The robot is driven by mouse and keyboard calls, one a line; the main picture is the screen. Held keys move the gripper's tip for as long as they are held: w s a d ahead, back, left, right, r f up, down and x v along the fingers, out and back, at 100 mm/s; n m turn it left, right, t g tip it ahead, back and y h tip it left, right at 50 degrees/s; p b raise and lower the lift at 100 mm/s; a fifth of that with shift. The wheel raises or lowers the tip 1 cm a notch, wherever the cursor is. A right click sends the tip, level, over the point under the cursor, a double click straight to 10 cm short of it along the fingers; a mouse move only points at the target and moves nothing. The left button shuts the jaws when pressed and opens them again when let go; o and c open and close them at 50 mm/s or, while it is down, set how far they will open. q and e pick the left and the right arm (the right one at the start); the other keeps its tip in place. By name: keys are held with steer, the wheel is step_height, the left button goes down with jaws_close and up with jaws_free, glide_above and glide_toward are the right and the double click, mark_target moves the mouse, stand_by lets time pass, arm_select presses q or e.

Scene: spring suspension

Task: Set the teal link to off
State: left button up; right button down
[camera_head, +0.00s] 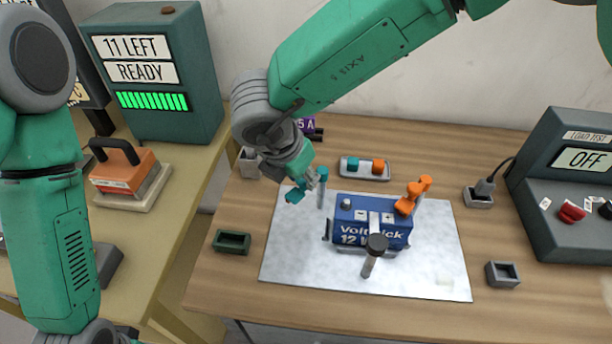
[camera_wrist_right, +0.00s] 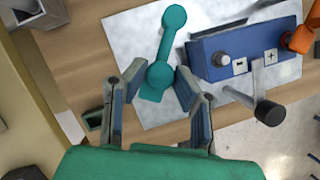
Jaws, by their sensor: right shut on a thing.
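The teal link (camera_wrist_right: 166,45) shows in the wrist view as a bar with two round ends and a tab at its near end. Its teal tab (camera_head: 295,195) and a teal round end (camera_head: 322,174) above a grey post show in the head view. My right gripper (camera_wrist_right: 150,82) is shut on its near end; the fingers partly hide it in the head view (camera_head: 307,183). The blue battery (camera_head: 371,222) stands to the right, its grey minus terminal (camera_wrist_right: 222,59) bare. An orange link (camera_head: 407,202) sits at its plus side. My left gripper is out of view.
A black-knobbed clamp (camera_head: 376,245) stands in front of the battery on the pale mat (camera_head: 440,270). A tray (camera_head: 364,168) with teal and orange pieces lies behind. The load tester (camera_head: 565,205) at right reads OFF. Small green (camera_head: 232,242) and grey (camera_head: 503,274) holders flank the mat.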

steer(key=shift+w+a+r, duration=0.15)
steer(key=shift+w+r, duration=0.15)
steer(key=shift+w, duration=0.15)
steer(key=c, duration=1.4)
jaws_free()
steer(key=shift+c, duration=0.2)
steer(key=shift+o, duration=0.7)
steer(key=shift+s+a+f, duration=0.1)
steer(key=shift+f, duration=0.05)
steer(key=v, duration=1.2)
steer(key=shift+a, duration=0.15)
steer(key=shift+f, duration=0.1)
